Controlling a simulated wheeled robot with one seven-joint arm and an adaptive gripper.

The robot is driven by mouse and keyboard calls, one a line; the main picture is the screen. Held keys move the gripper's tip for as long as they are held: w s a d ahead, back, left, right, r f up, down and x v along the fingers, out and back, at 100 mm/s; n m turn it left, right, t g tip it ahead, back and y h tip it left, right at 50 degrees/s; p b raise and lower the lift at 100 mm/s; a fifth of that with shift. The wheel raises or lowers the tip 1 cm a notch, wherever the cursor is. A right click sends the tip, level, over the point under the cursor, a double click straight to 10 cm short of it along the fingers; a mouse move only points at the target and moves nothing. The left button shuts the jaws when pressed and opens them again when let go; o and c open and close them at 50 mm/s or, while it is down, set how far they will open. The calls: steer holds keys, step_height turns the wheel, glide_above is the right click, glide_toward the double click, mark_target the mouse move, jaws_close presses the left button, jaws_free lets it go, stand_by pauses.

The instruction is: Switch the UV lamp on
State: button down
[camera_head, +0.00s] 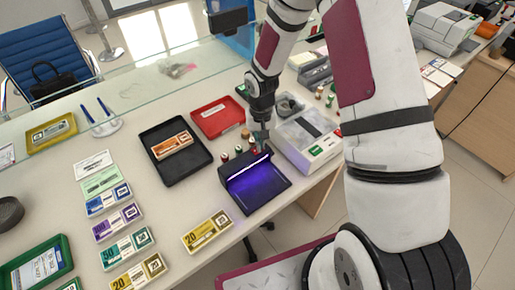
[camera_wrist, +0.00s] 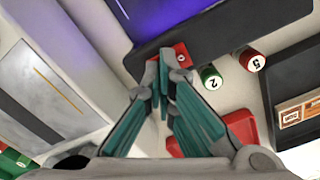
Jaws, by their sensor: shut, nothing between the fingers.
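The UV lamp (camera_head: 268,197) is a dark box near the counter's front edge, with a bright white tube and a purple glow over its bed. The lamp is lit. In the wrist view its dark housing (camera_wrist: 235,32) crosses the top, with a small red switch (camera_wrist: 183,56) on its edge. My gripper (camera_head: 262,145) is shut and empty, with its teal fingers pointing down just behind the lamp's housing. In the wrist view the fingertips (camera_wrist: 165,62) are right beside the red switch; I cannot tell whether they touch it.
A white machine (camera_head: 308,143) stands close on the lamp's right. Small coin rolls stand behind the lamp, including a green one (camera_wrist: 211,77) and a red one (camera_wrist: 252,60). A black tray (camera_head: 178,178) with an orange note bundle and a red tray (camera_head: 216,118) lie to the left.

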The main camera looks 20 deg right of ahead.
steer(key=shift+r+p, duration=1.05)
steer(key=shift+r, duration=2.45)
steer(key=shift+r, duration=0.15)
steer(key=s+d+r+n+t+h, duration=0.1)
steer(key=s+r, duration=0.3)
steer(key=r, duration=0.7)
steer(key=s+r+t, duration=0.2)
steer(key=s+r, duration=0.1)
steer(key=r, duration=0.8)
steer(key=s+r+t, duration=0.1)
steer(key=s+r, duration=0.4)
steer(key=s, duration=0.4)
steer(key=s+a+r+n+t+y, duration=0.1)
steer(key=s+r, duration=0.4)
steer(key=s, duration=0.4)
steer(key=shift+r+t+b, duration=0.15)
steer(key=shift+t+b, duration=0.15)
